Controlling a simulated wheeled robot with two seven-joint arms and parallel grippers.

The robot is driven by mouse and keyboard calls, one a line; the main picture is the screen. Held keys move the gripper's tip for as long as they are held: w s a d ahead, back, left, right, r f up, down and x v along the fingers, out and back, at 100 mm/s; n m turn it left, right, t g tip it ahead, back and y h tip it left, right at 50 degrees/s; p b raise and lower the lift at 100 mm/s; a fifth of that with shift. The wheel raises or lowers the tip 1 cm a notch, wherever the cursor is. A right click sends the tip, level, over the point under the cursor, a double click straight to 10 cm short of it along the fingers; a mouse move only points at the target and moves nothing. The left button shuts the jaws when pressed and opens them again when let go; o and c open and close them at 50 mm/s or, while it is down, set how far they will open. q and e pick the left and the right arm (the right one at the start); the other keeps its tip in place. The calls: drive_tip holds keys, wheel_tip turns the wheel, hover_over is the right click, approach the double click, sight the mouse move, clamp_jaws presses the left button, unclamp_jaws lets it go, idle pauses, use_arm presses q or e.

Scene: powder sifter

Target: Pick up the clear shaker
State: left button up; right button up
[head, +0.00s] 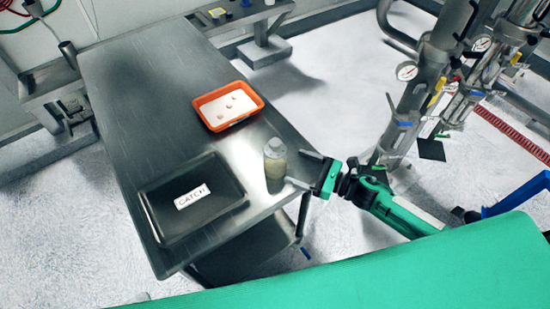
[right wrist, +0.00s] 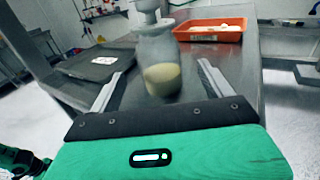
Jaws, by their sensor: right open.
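The clear shaker (head: 274,165) stands upright on the metal table (head: 130,90), near its right edge. It is see-through, with pale powder in its lower part. My right gripper (head: 300,169) is open and comes in from the right, its fingers pointing at the shaker. In the right wrist view the shaker (right wrist: 160,62) shows between the two open fingers (right wrist: 160,75), with a gap visible on each side. I cannot tell whether the fingertips reach past its near side. My left gripper is not in view.
A black tray labelled CATCH (head: 160,222) lies left of the shaker. An orange tray (head: 208,121) with white contents and a few small lumps lies behind it. Metal pipes with gauges (head: 435,70) stand at the right beyond the table. The table's far left is clear.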

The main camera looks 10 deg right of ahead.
sight(284, 161)
drive_tip(key=p+x, duration=0.1)
drive_tip(key=x, duration=0.2)
drive_tip(key=shift+w, duration=0.25)
drive_tip(key=shift+p+x, duration=0.7)
drive_tip(key=shift+x, duration=0.35)
drive_tip(key=p+x, duration=0.2)
drive_tip(key=x, duration=0.1)
drive_tip(key=shift+s+a+f, duration=0.15)
drive_tip(key=shift+a, duration=0.15)
drive_tip(key=shift+a+f, duration=0.1)
drive_tip(key=shift+a, duration=0.2)
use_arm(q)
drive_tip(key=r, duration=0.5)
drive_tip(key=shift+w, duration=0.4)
use_arm(e)
drive_tip(key=c, duration=1.1)
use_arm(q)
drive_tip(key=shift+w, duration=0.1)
use_arm(e)
drive_tip(key=shift+c, duration=0.2)
